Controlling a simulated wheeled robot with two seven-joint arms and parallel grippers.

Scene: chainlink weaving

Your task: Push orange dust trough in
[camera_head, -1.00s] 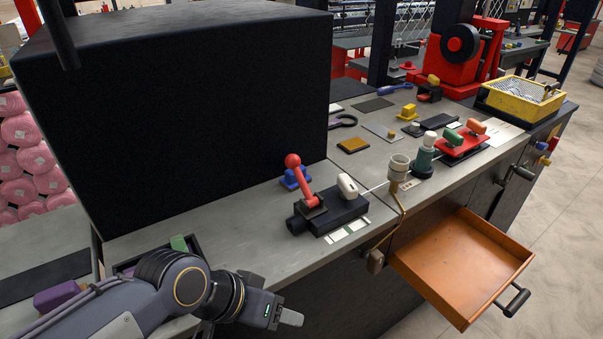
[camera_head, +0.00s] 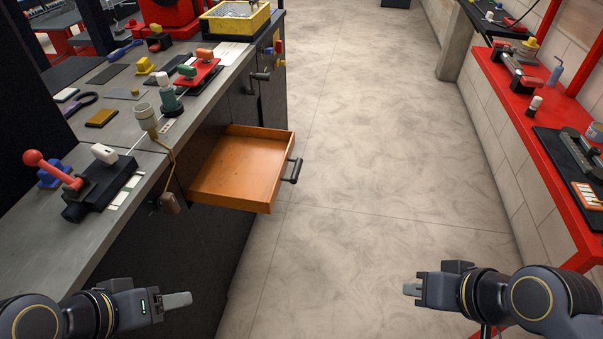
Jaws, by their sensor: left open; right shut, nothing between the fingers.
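The orange dust trough (camera_head: 238,168) is a shallow open tray pulled out from the front of the workbench, with a dark bar handle (camera_head: 292,170) on its outer right side. It looks empty. My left gripper (camera_head: 188,300) is at the lower left, below and in front of the trough, apart from it; the gap between its fingers is hard to see from this side. My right gripper (camera_head: 408,289) is at the lower right over the floor, shut and empty, well away from the trough.
The grey workbench (camera_head: 42,225) at left holds a red-knobbed lever clamp (camera_head: 52,170), small tools and a yellow basket (camera_head: 236,20). A brown block (camera_head: 170,204) hangs by a cord at the trough's left. A red bench (camera_head: 520,110) stands at right. Open floor (camera_head: 370,140) lies between.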

